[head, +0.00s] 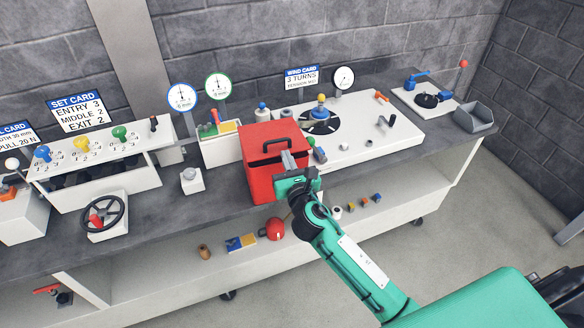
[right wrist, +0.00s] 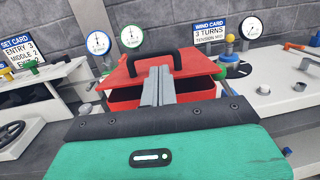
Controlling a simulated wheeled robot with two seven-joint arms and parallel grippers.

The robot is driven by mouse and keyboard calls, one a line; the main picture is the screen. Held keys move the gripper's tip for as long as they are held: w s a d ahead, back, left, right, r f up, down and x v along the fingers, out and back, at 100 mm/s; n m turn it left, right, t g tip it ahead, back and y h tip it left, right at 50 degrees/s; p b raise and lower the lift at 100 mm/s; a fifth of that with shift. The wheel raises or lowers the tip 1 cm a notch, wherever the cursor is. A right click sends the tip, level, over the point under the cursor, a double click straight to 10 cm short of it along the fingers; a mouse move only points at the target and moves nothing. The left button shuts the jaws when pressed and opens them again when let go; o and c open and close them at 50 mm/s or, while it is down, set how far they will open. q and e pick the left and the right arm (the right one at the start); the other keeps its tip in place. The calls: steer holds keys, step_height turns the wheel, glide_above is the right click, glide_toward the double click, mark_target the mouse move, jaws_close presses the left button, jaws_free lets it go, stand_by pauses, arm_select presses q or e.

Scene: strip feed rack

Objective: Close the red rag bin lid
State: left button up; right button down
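The red rag bin (head: 262,185) stands on the grey bench near the middle of the head view. Its red lid (head: 262,146) carries a black handle (head: 275,143). In the right wrist view the lid (right wrist: 128,76) sits tilted, with a dark gap between it and the bin (right wrist: 125,105), so it looks partly open. My right gripper (head: 287,158) is at the bin's near right side, its fingers pointing at the lid. In the right wrist view its grey fingers (right wrist: 158,82) lie together with nothing seen between them; they overlap the lid's front, and contact is unclear. My left gripper is out of view.
Right of the bin is a white panel (head: 375,145) with a black disc, knobs and a crank. Left are a small parts box (head: 222,148), a white block (head: 192,180) and a handwheel (head: 103,214). A lower shelf holds a red ball-like item (head: 275,229).

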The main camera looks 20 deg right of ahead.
mark_target(281, 141)
steer(key=w, duration=0.2)
steer(key=shift+w+r, duration=0.1)
steer(key=shift+w, duration=0.25)
steer(key=r+p, duration=0.1)
steer(key=p, duration=0.1)
steer(key=r+p, duration=0.1)
steer(key=p, duration=0.2)
steer(key=shift+w+g+p, duration=0.2)
steer(key=shift+g+p, duration=0.1)
steer(key=shift+p, duration=0.05)
steer(key=shift+d+p, duration=0.1)
steer(key=shift+p, duration=0.25)
steer(key=shift+f, duration=0.15)
